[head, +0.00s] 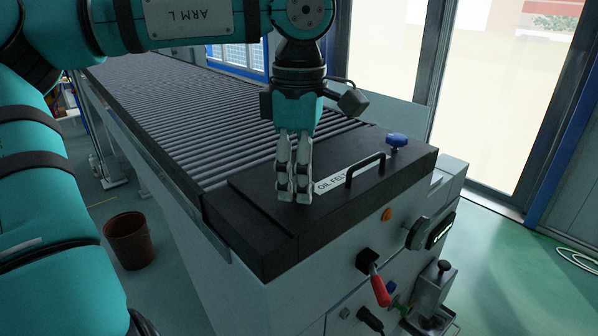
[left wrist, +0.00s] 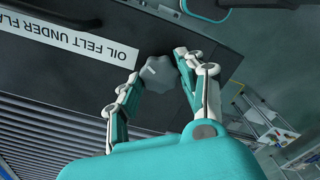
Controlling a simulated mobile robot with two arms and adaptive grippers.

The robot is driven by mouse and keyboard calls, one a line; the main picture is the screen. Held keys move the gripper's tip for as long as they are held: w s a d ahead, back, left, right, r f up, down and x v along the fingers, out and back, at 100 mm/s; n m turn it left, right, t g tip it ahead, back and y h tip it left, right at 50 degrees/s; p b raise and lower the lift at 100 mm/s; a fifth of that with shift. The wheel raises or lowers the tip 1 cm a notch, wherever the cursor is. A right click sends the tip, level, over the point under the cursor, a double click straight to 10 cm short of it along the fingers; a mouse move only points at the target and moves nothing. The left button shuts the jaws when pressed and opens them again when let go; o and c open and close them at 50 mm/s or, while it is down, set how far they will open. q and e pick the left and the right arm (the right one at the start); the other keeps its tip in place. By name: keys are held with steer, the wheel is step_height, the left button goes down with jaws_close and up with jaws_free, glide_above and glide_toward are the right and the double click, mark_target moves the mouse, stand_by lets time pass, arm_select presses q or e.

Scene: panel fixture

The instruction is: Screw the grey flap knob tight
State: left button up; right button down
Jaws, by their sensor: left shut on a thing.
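The grey flap knob (left wrist: 158,73) shows in the left wrist view as a lobed knob on the dark flap, between the fingers of my left gripper (left wrist: 159,72). In the head view my left gripper (head: 293,194) points down at the near left part of the flap (head: 262,200), and its fingers hide the knob. It is shut on the knob. The flap lies flat and carries a white label (head: 347,177), also in the left wrist view (left wrist: 83,38), and a black handle (head: 366,169). My right gripper is not in view.
A blue knob (head: 397,140) sits at the flap's far right corner. The front panel has an orange button (head: 387,214), a red-handled lever (head: 380,287) and a dark grey handle (head: 416,233). A roller bed (head: 200,110) runs behind. A brown bin (head: 129,240) stands on the floor at left.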

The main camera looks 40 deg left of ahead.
arm_select(q)
steer(key=m+p, duration=0.1)
steer(key=m, duration=0.5)
steer(key=shift+m, duration=0.3)
steer(key=m, duration=0.5)
steer(key=shift+p, duration=0.4)
steer(key=shift+m, duration=0.3)
steer(key=o, duration=1.1)
steer(key=shift+o, duration=0.2)
step_height(320, 180, up, 12)
